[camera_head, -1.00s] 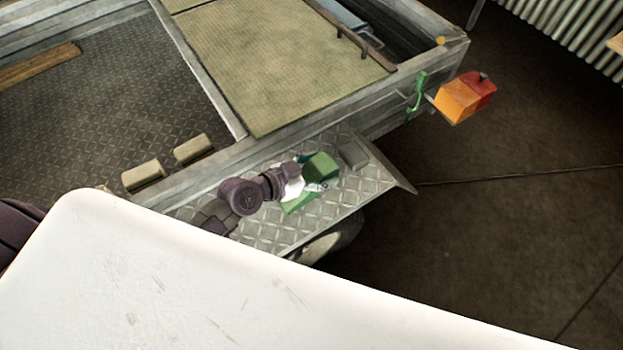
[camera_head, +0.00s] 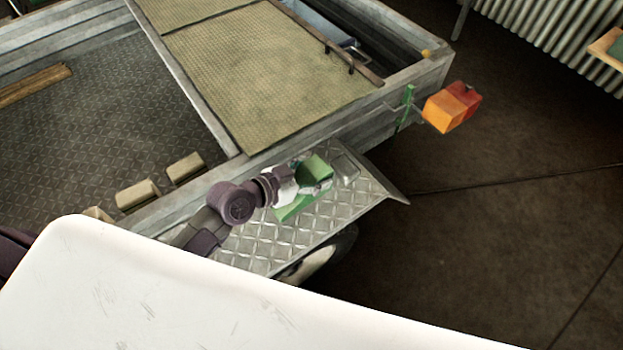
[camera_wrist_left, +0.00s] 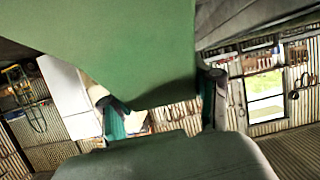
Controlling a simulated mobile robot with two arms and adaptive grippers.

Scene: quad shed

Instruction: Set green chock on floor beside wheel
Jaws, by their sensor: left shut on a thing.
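The green chock (camera_head: 317,168) is in the head view, over the ridged metal fender (camera_head: 282,238) of the trailer. My left gripper (camera_head: 312,187) is shut on it and hides its middle. I cannot tell whether the chock touches the fender. In the left wrist view the chock (camera_wrist_left: 130,45) is a large green mass close to the lens. The wheel (camera_head: 318,260) shows partly below the fender's outer edge, with its upper part hidden. My right gripper is in neither view.
The trailer's side wall (camera_head: 160,203) runs behind my left arm. An orange and red lamp (camera_head: 452,107) sticks out at its corner, near a green bracket (camera_head: 406,106). The dark floor (camera_head: 480,240) is clear right of the fender.

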